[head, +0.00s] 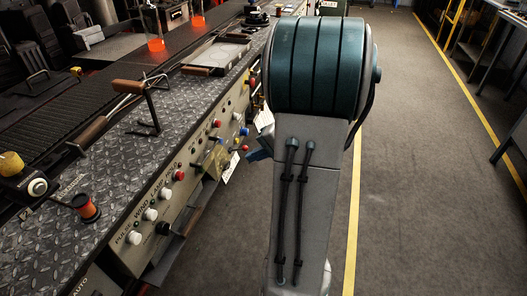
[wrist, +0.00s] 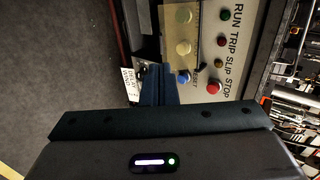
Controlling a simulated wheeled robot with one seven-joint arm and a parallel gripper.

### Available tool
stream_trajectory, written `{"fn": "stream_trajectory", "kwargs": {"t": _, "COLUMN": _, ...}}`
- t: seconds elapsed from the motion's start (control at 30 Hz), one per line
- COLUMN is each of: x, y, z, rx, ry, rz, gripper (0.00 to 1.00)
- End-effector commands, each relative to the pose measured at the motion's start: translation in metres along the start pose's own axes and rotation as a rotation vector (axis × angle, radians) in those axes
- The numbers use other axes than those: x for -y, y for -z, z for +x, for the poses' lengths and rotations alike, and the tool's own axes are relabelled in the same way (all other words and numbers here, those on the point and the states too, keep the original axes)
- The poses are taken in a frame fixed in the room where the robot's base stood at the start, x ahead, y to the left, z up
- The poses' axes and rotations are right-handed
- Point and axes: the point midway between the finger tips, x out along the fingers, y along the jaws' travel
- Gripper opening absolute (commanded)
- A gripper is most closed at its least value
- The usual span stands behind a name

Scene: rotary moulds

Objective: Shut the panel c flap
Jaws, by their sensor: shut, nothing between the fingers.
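A translucent yellowish flap (wrist: 181,16) shows at the top of the wrist view, over pale round buttons on the cream control panel. It also shows in the head view as a yellowish piece (head: 213,157) on the console front, left of my arm. I cannot read a panel letter on it, nor tell how far it stands open. My gripper (wrist: 158,72) is shut and empty, its fingertips just below the flap in the wrist view, beside a blue button. I cannot tell whether they touch anything. In the head view my arm hides most of the gripper.
The console front carries red, white and blue buttons; a red button (wrist: 213,87) lies right of my fingers. A white tag (wrist: 130,86) hangs at the left. Levers stand on the tread-plate top (head: 185,112). The floor (head: 425,170) right of my arm is clear.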

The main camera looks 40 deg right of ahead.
Motion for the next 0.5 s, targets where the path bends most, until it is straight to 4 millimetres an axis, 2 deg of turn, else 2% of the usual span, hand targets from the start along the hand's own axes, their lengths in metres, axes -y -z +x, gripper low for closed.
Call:
{"fn": "stream_trajectory", "kwargs": {"t": 0.03, "x": -0.001, "y": -0.001, "z": 0.013, "rx": 0.005, "ry": 0.000, "rz": 0.001, "gripper": 0.00}}
{"fn": "stream_trajectory", "kwargs": {"t": 0.2, "x": -0.002, "y": -0.001, "z": 0.046, "rx": 0.003, "ry": -0.001, "rz": 0.002, "gripper": 0.00}}
{"fn": "stream_trajectory", "kwargs": {"t": 0.33, "x": -0.001, "y": -0.001, "z": 0.064, "rx": 0.002, "ry": -0.001, "rz": 0.002, "gripper": 0.00}}
{"fn": "stream_trajectory", "kwargs": {"t": 0.5, "x": -0.001, "y": 0.000, "z": 0.076, "rx": -0.002, "ry": 0.000, "rz": 0.001, "gripper": 0.00}}
